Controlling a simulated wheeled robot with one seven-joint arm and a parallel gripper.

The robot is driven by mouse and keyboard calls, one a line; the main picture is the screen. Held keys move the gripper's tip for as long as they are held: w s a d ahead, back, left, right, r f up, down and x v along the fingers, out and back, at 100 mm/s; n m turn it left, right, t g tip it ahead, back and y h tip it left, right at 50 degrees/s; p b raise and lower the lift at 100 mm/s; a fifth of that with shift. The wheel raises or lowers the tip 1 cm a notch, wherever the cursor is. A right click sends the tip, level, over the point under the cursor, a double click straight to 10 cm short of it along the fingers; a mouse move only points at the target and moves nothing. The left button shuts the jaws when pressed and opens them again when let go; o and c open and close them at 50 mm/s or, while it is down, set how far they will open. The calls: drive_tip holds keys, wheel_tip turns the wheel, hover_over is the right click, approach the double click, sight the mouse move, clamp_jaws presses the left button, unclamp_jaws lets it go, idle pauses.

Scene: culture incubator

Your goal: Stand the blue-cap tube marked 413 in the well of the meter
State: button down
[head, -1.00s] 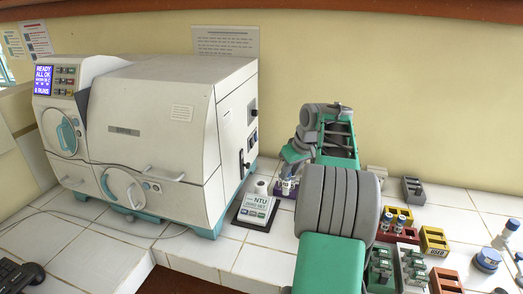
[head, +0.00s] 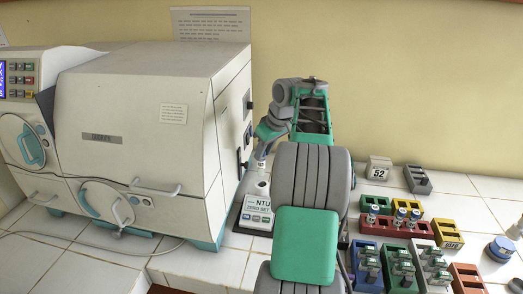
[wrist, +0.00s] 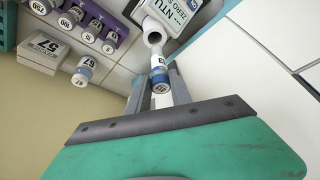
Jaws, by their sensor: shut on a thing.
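My gripper (wrist: 162,93) is shut on a blue-cap tube (wrist: 162,82). The tube has a white label with a marking too small to read fully. The meter (wrist: 172,14) is a white unit marked NTU and ZERO SET, with a round open well (wrist: 153,39). The tube's lower end is close to the well's mouth in the wrist view; I cannot tell whether it touches. In the head view, my gripper (head: 259,162) is just above the meter (head: 256,213), by its well post (head: 262,187). The held tube is hard to make out there.
A purple rack (wrist: 122,29) with several tubes stands beside the meter. A numbered pale block (wrist: 43,50) and a labelled cylinder (wrist: 82,71) lie beyond it. The large white incubator (head: 145,130) stands close on the left. Coloured racks (head: 435,205) fill the counter at right.

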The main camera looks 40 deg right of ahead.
sight(264, 175)
drive_tip(key=shift+f+b, duration=4.4)
drive_tip(key=shift+f, duration=0.9)
drive_tip(key=c, duration=1.1)
unclamp_jaws()
drive_tip(key=p+v, duration=0.2)
drive_tip(key=v, duration=0.5)
drive_tip(key=shift+s+r, duration=0.15)
drive_tip(key=shift+r, duration=0.2)
